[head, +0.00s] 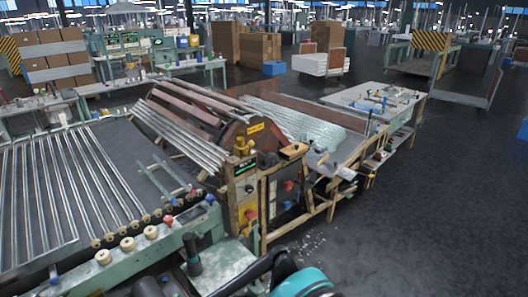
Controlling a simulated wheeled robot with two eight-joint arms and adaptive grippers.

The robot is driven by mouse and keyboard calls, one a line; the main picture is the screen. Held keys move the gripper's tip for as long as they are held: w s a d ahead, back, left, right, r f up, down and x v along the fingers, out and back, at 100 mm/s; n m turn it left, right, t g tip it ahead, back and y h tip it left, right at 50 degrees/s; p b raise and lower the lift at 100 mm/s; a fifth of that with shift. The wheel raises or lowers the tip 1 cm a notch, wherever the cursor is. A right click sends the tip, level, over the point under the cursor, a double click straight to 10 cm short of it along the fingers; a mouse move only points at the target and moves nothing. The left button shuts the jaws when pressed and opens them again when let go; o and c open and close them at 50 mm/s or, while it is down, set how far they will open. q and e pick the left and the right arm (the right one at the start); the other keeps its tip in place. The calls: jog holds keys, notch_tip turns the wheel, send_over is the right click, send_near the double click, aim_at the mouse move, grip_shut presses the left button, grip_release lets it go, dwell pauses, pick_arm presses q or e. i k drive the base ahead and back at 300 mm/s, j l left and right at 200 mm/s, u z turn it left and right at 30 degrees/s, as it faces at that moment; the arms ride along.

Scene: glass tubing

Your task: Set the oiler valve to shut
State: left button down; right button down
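No part is clearly identifiable as the oiler valve at this size, and whether a valve is open or shut cannot be told. A brass-yellow fitting (243,146) stands on top of the machine's control post, above a small green-lit display (244,166). A small red part (168,221) and a blue part (210,199) sit on the green frame at the front. Dark and teal links of my arm (300,284) show at the bottom edge. Neither gripper can be made out in the head view.
The glass-tubing machine (225,120) fills the middle, with a rack of long tubes (50,190) at left. Its wooden frame (325,208) juts to the right. A worktable (370,98) stands beyond. Open dark floor (455,180) lies to the right.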

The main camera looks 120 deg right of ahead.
aim_at(246, 153)
jog(key=z, duration=4)
jog(key=i, duration=0.1)
